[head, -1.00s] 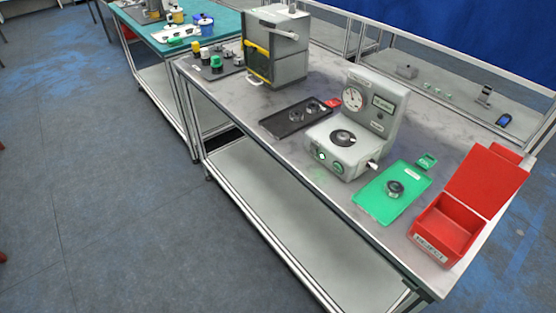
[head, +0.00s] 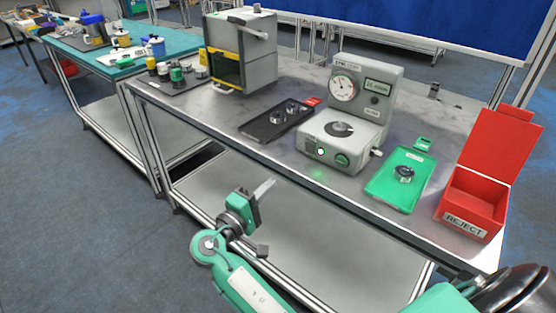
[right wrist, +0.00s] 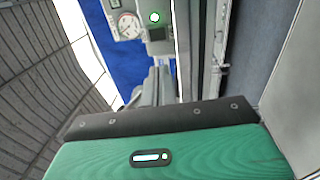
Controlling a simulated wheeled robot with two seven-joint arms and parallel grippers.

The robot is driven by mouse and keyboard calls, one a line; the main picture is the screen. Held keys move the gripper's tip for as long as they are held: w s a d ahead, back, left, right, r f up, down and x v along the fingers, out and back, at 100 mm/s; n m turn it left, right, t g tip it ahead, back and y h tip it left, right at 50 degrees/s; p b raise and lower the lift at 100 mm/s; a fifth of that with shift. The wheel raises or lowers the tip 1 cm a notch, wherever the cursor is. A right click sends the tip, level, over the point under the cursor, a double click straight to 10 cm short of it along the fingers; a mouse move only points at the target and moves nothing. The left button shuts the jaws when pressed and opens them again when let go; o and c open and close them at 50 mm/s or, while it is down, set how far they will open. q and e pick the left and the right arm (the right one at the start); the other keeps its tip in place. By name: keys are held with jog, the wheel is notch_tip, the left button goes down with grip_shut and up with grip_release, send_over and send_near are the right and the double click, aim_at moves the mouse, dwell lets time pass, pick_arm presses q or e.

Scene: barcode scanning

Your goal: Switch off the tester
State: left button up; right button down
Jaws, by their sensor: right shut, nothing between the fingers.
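The tester (head: 352,105) is a grey machine with a round dial gauge and a small display, standing on the grey workbench. A lit round button (head: 320,152) glows white-green on its front, beside a second green button (head: 342,160). The tester also shows in the right wrist view (right wrist: 130,22), turned sideways, with its lit button (right wrist: 155,17). My right gripper (head: 268,190) is shut and empty, in front of the bench edge, lower and to the left of the tester and apart from it. My left gripper does not show.
A black tray (head: 258,132) with metal parts lies left of the tester. A green tray (head: 385,192) with one part and a red REJECT box (head: 474,201) stand to its right. A grey cabinet (head: 262,60) stands further left. The bench's front edge is clear.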

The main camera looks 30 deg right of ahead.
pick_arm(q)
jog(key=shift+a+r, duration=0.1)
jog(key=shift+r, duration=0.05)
pick_arm(e)
jog(key=shift+s+a+r, duration=0.1)
jog(key=shift+s+r, duration=0.15)
jog(key=shift+r, duration=0.25)
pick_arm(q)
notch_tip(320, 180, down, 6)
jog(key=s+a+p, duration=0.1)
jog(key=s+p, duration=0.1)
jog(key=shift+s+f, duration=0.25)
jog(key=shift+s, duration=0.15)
pick_arm(e)
send_near(309, 145)
jog(key=x, duration=0.6)
jog(key=shift+w+d+f, duration=0.1)
jog(key=shift+w+d, duration=0.15)
jog(key=shift+d, duration=0.1)
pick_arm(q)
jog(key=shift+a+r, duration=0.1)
